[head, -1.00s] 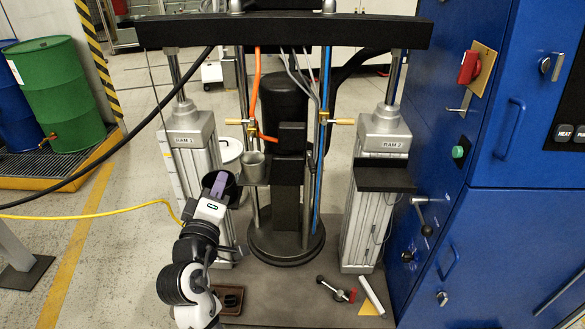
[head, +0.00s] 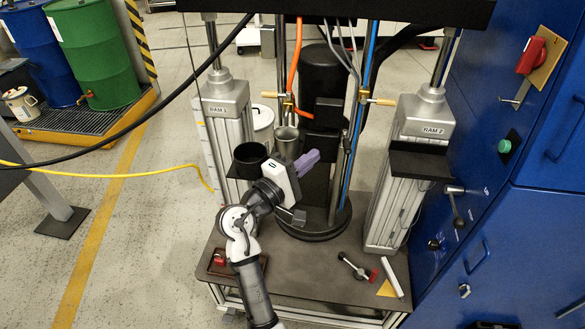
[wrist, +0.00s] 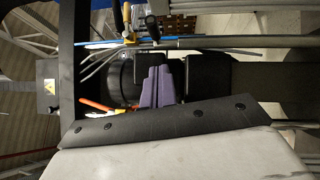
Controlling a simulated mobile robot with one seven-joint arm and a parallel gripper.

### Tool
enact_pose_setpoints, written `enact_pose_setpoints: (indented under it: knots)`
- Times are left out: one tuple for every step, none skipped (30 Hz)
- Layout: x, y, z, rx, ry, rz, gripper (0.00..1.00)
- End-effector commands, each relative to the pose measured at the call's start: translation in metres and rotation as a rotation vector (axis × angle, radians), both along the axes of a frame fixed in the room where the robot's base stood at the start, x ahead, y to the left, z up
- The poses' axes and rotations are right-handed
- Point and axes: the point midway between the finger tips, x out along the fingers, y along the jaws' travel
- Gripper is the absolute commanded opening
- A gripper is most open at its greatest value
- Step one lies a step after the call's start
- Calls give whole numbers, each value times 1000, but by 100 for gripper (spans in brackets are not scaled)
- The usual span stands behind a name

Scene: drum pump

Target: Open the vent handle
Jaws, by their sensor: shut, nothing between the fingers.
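My gripper (head: 313,156) has purple fingers that are shut and empty. In the head view it points right and up, in front of the black pump column (head: 323,72). Two valves with tan handles sit on the rods beside the column, one at left (head: 268,95) and one at right (head: 383,101). I cannot tell which handle is the vent. The wrist view shows the shut purple fingers (wrist: 153,87) in front of black pump parts. A tan handle (wrist: 127,18) shows there near the top edge, apart from the fingers.
A black cup (head: 250,157) and a metal cup (head: 287,142) stand close to my gripper. The RAM 1 (head: 227,135) and RAM 2 (head: 402,160) columns flank the pump. A loose black lever tool (head: 357,268) lies on the base plate. A blue cabinet (head: 500,240) blocks the right.

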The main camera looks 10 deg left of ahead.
Motion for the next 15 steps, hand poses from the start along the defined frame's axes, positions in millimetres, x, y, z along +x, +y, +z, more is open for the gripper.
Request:
enact_pose_setpoints:
  knots:
    - [8,-7,4,-1,-1,-3,0]
    - [12,-10,5,0,1,-3,0]
    - [12,-18,6,0,1,-3,0]
    - [12,-23,7,0,1,-3,0]
    - [12,-26,8,1,0,-2,0]
    - [13,-31,9,1,-1,0,0]
    - [13,-35,9,1,0,-1,0]
    - [14,-37,9,1,1,-1,0]
    - [14,-40,9,1,1,0,0]
    - [15,-42,9,1,0,1,0]
    - [15,-43,9,1,0,2,0]
    - [15,-44,9,1,1,2,0]
    - [15,-45,9,1,1,2,0]
    - [15,-45,9,1,0,2,0]
    - [15,-46,9,1,0,2,0]
